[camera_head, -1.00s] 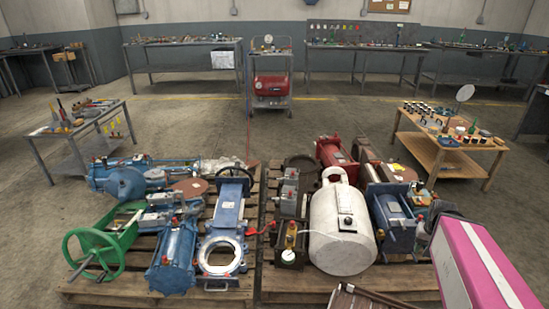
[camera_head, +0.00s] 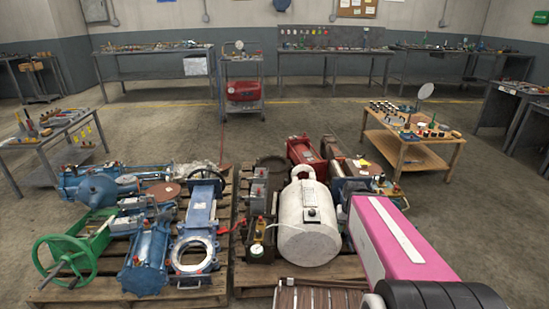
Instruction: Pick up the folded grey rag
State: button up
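I cannot make out a folded grey rag in this view. A pale, crumpled sheet (camera_head: 195,170) lies at the back of the left pallet, but it looks loose rather than folded, and I cannot tell what it is. Small items on the wooden table and the far benches are too small to identify. My gripper is not in view. A pink and black part of my arm fills the lower right and hides part of the right pallet's load.
Two pallets carry machine parts: a green handwheel (camera_head: 66,262), blue valves (camera_head: 194,235), a white tank (camera_head: 309,220). A wooden table (camera_head: 398,152) stands right, a grey table (camera_head: 40,143) left, a trolley (camera_head: 242,101) behind. Benches line the back wall. Open floor lies between.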

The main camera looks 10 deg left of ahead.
aim_at(444, 128)
jog(key=i+l, duration=0.1)
jog(key=l, duration=0.6)
jog(key=i+l, duration=0.1)
jog(key=l, duration=1.3)
jog(key=i+l, duration=0.15)
jog(key=l, duration=0.55)
jog(key=i+l, duration=0.1)
jog(key=l, duration=0.6)
jog(key=i+l, duration=0.2)
jog(key=l, duration=0.15)
jog(key=i+l, duration=0.2)
jog(key=l, duration=0.15)
jog(key=i+l, duration=0.2)
jog(key=l, duration=0.15)
jog(key=i+l, duration=0.15)
jog(key=l, duration=0.25)
jog(key=i+l, duration=0.2)
jog(key=l, duration=0.15)
jog(key=i+j, duration=0.1)
jog(key=i, duration=1.45)
jog(key=i+j, duration=0.3)
jog(key=i, duration=0.15)
jog(key=i+j, duration=0.3)
jog(key=i+l+z, duration=0.05)
jog(key=i, duration=0.05)
